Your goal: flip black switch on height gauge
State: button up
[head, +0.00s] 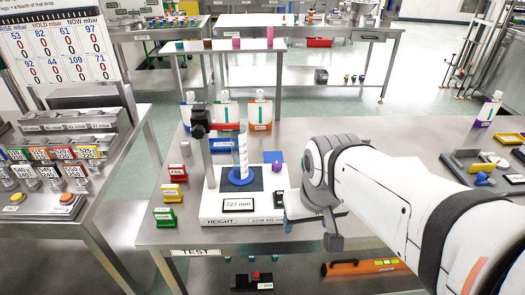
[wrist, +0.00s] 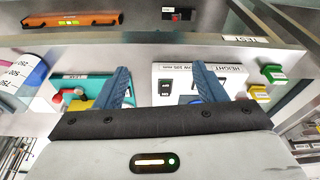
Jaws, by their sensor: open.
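The height gauge (head: 212,215) stands on the steel table in the head view, with a white base, a reading of 727 mm and an upright post. A clear cylinder (head: 240,150) with a blue foot stands on it. The black switch (head: 278,198) sits at the base's right end, close to my arm's end. In the wrist view, which is upside down, the gauge (wrist: 226,70) lies beyond my gripper. The small dark switch (wrist: 166,88) shows between the fingers. My gripper (wrist: 162,80) is open and empty, apart from the switch.
Red (head: 178,173), yellow (head: 173,193) and green (head: 165,217) blocks stand left of the gauge. Bottles and pouches stand behind it. A teal box (wrist: 95,82) shows beside the gauge in the wrist view. An orange level (head: 360,267) lies below the table's front edge.

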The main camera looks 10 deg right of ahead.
jog(key=shift+w, duration=0.4)
jog(key=shift+c, duration=0.6)
jog(key=shift+m+t, duration=0.6)
jog(key=shift+t, duration=0.1)
jog(key=w, duration=0.6)
jog(key=w+f, duration=0.1)
jog(key=w, duration=1)
jog(key=shift+w+a+f, duration=0.1)
jog(key=shift+w+f, duration=0.1)
jog(key=shift+w, duration=0.1)
jog(key=c, duration=1.2)
jog(key=shift+w+f, duration=0.1)
jog(key=shift+w, duration=0.45)
grip_shut()
